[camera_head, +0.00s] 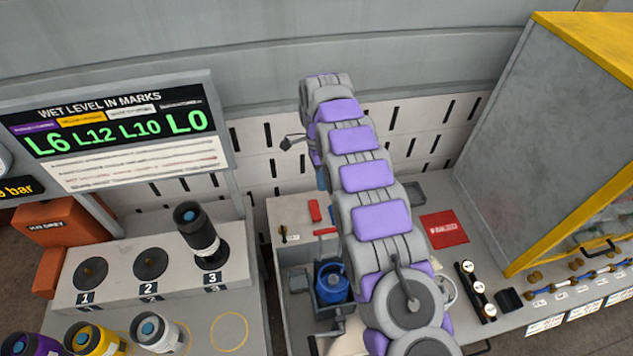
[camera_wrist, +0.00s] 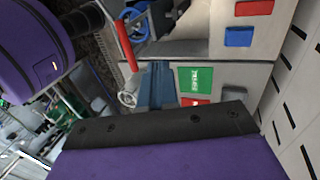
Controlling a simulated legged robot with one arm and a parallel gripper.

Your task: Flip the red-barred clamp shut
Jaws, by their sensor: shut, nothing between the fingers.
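The clamp's red bar (camera_wrist: 125,42) shows in the wrist view, left of the picture's middle. It stands at a slant, with its lower end close to a pale metal ring (camera_wrist: 127,98). I cannot tell whether the bar touches my gripper. My gripper (camera_wrist: 155,68) appears as narrow blue-grey fingers, shut and empty, just right of the bar's lower end. Its dark and purple body fills the bottom of that view.
The wrist view shows a blue wheel (camera_wrist: 135,24), a green card (camera_wrist: 195,79) and a blue block (camera_wrist: 238,37). In the head view, a blue canister (camera_head: 332,282) stands left of my arm. A yellow-edged grey cabinet (camera_head: 535,130) rises at right, a display board (camera_head: 120,125) at left.

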